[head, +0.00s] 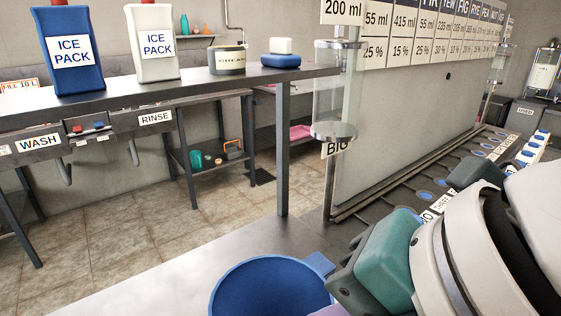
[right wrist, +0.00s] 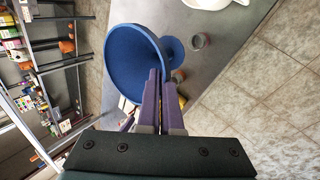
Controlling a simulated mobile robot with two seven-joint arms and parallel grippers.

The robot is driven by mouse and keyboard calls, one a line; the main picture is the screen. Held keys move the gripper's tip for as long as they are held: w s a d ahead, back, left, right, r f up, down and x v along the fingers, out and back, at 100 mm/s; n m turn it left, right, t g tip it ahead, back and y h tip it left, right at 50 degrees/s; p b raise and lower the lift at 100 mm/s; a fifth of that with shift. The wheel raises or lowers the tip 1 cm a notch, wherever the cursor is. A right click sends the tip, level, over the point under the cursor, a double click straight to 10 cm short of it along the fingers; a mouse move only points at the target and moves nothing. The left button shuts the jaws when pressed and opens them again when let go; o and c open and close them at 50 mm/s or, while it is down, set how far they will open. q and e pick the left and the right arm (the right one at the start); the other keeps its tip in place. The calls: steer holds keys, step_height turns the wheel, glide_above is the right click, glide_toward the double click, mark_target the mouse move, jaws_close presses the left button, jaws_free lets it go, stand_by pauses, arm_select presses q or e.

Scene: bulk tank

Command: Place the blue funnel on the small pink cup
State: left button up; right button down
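The blue funnel (head: 268,288) is at the bottom middle of the head view, its wide mouth facing up. A blue tab (head: 320,264) sticks out at its right. In the right wrist view the funnel (right wrist: 135,62) fills the upper middle. My right gripper (right wrist: 160,76) has its purple fingers close together at the funnel's edge and appears shut on it. My left gripper is out of view.
A smaller blue round thing (right wrist: 173,50) shows beside the funnel. The grey counter (head: 215,258) is bare left of the funnel. A glass cylinder (head: 335,95) stands by the sign wall. A shelf ahead holds two ice packs (head: 70,52) and a grease tin (head: 227,60).

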step_height(320, 180, down, 13)
steer(key=b, duration=0.2)
steer(key=shift+f, duration=0.15)
steer(key=shift+f, duration=0.1)
steer(key=c, duration=1.1)
jaws_free()
